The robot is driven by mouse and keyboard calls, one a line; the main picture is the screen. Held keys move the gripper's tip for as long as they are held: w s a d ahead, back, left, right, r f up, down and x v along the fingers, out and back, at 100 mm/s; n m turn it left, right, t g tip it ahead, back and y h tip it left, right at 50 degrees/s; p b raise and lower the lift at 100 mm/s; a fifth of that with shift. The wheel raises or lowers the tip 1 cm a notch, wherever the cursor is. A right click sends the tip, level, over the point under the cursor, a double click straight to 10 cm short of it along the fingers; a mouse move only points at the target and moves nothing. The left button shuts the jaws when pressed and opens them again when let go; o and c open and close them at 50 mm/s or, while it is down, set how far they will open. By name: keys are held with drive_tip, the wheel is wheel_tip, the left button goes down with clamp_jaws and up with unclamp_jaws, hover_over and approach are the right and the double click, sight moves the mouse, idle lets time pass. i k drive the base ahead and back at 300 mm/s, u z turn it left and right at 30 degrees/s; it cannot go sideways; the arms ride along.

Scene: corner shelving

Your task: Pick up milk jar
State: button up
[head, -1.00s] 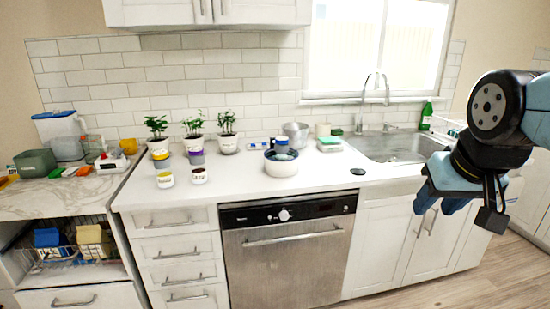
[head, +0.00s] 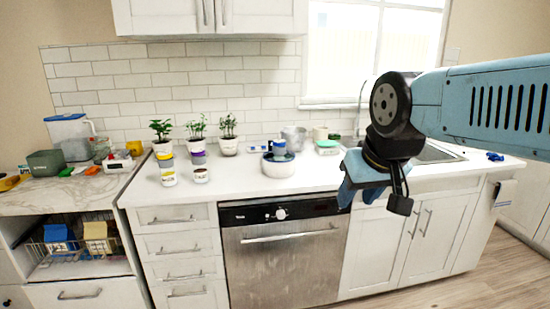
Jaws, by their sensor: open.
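My gripper (head: 361,194) hangs from the arm at the right of the head view, with its blue fingers open and empty in front of the counter edge. No thing is clearly recognisable as the milk jar. A white bowl (head: 279,168) holds a blue item (head: 280,148) nearer the middle. A grey metal pot (head: 294,136) stands behind it. My arm hides much of the sink area.
Several potted plants (head: 228,145) stand along the tiled wall. The white counter (head: 235,180) is bare at its front middle. The dishwasher (head: 283,255) and cabinets are below. A side shelf at left holds a wire basket (head: 44,254) with cartons.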

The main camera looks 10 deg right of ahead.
sight(280, 147)
drive_tip(key=u, duration=0.1)
drive_tip(key=i, duration=1)
drive_tip(key=z, duration=0.1)
